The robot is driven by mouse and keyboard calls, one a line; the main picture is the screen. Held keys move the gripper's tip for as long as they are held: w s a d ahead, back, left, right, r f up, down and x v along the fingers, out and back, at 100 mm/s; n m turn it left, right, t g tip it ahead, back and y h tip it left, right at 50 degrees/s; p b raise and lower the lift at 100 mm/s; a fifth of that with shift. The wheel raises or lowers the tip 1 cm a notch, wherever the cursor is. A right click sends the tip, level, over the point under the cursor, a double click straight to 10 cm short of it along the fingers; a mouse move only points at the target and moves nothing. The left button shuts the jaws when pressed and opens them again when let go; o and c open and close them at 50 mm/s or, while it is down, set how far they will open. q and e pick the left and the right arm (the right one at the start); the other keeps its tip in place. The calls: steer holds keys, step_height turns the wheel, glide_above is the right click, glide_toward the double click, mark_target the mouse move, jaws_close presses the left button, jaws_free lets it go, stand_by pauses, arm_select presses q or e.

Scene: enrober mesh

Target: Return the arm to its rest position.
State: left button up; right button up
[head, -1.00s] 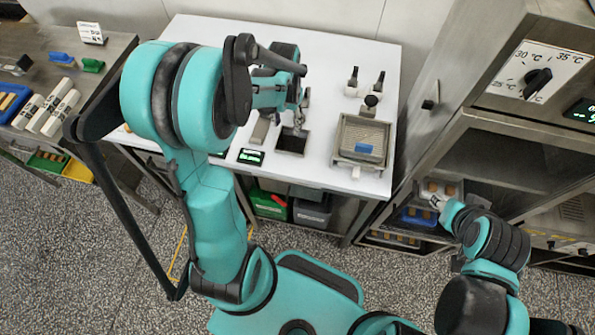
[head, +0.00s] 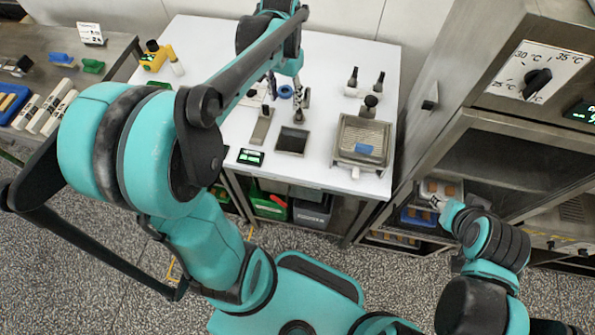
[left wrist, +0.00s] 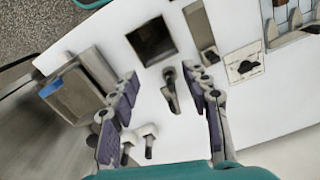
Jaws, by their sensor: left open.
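My left arm reaches in over the white worktop (head: 330,45). My left gripper (head: 285,85) hangs over the back middle of it, partly hidden by its own arm. In the left wrist view its two purple-padded fingers (left wrist: 163,115) are apart with nothing held between them; white worktop and small black-topped items show beyond. My right gripper (head: 438,203) is low at the right by the cabinet shelves, too small to tell open from shut. The mesh tray (head: 348,137) with a blue piece (head: 365,149) sits on the worktop's right side, apart from both grippers.
Two black-topped items (head: 352,78) stand at the back right. A steel cabinet (head: 480,80) rises at the right. A side bench (head: 112,50) is at the left.

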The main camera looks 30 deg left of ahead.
stand_by(0.3)
arm_select(q)
steer(key=s+d+f+t+b, duration=0.5)
steer(key=s+d+t, duration=0.2)
steer(key=s+d, duration=0.3)
steer(key=shift+s+d, duration=0.3)
steer(key=shift+s, duration=0.2)
steer(key=shift+f, duration=0.15)
